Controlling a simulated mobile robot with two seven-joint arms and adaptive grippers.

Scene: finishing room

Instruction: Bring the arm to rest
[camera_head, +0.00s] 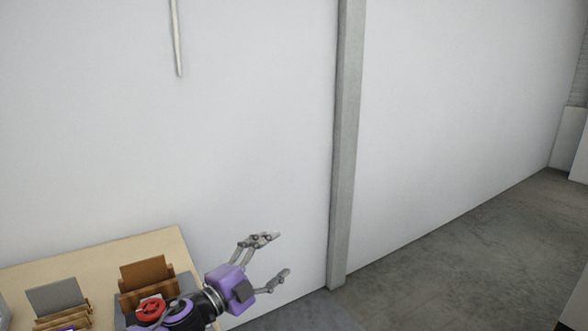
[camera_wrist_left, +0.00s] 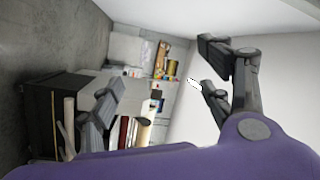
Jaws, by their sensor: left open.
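My left gripper (camera_head: 283,256) is purple and black with grey fingers. In the head view it is at the lower middle, past the right end of the wooden table (camera_head: 120,249) and in front of the white wall. Its fingers are spread apart with nothing between them, pointing right. In the left wrist view its dark fingers (camera_wrist_left: 160,97) are also apart and empty. My right gripper is in neither view.
Brown and grey panels in holders (camera_head: 146,273) and a red round part (camera_head: 151,309) are on the table, close to my left arm. A grey post (camera_head: 346,150) stands right of the gripper. Grey floor (camera_head: 450,260) at right is clear. Stocked shelves (camera_wrist_left: 160,75) show in the wrist view.

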